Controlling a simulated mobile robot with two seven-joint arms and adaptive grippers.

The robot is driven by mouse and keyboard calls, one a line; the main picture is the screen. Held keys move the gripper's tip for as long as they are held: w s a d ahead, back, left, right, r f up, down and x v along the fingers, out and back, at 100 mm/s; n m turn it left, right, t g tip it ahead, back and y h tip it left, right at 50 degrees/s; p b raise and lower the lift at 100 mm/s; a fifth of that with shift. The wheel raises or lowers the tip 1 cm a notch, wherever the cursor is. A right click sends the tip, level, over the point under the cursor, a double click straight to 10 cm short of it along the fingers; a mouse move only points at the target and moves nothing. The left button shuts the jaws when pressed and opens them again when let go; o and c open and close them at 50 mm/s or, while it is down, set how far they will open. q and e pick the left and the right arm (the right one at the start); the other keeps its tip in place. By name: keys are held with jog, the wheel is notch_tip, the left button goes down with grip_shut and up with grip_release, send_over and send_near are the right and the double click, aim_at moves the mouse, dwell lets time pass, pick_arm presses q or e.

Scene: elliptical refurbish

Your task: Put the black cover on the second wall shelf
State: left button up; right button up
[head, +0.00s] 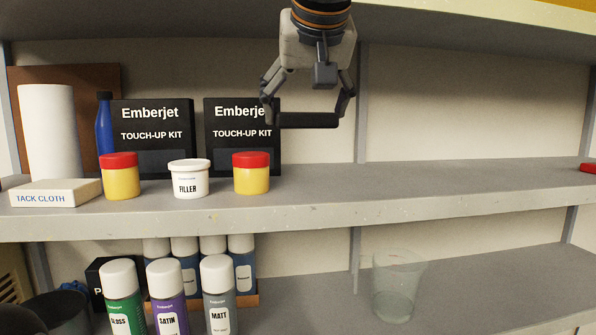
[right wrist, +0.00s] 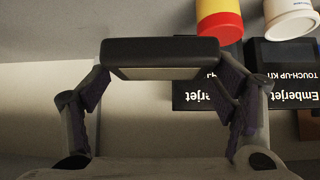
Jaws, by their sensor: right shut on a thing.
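My right gripper (head: 308,107) hangs in the upper middle of the head view, in front of the wall above the middle shelf (head: 420,188). It is shut on the black cover (head: 308,120), a flat dark slab held level between the two fingers. In the right wrist view the cover (right wrist: 162,50) spans the fingertips, with a paler underside or edge showing. The cover is clear of the shelf surface, just right of a black touch-up kit box (head: 228,150), whose edge it overlaps in the picture. My left gripper is not in view.
On the middle shelf's left stand a filler tub (head: 189,182), a yellow jar with red lid (head: 251,178) and a tack cloth box (head: 55,194). The shelf's right part is mostly bare. Below are spray cans (head: 219,300) and a clear cup (head: 397,285).

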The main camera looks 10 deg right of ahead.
jog(key=w+d+f, duration=0.1)
jog(key=d+f, duration=0.1)
jog(key=d, duration=0.1)
jog(key=w+d+f, duration=0.2)
jog(key=d+f, duration=0.1)
jog(key=w+d+f, duration=0.2)
jog(key=f, duration=0.1)
jog(key=shift+d+f, duration=0.15)
jog(key=shift+d, duration=0.25)
notch_tip(320, 180, down, 3)
jog(key=shift+w+d+r, duration=0.1)
jog(key=shift+d+r, duration=0.05)
jog(key=shift+r, duration=0.05)
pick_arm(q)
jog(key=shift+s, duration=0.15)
pick_arm(e)
jog(key=shift+f, duration=0.25)
jog(key=shift+f, duration=0.1)
jog(key=o, duration=1.4)
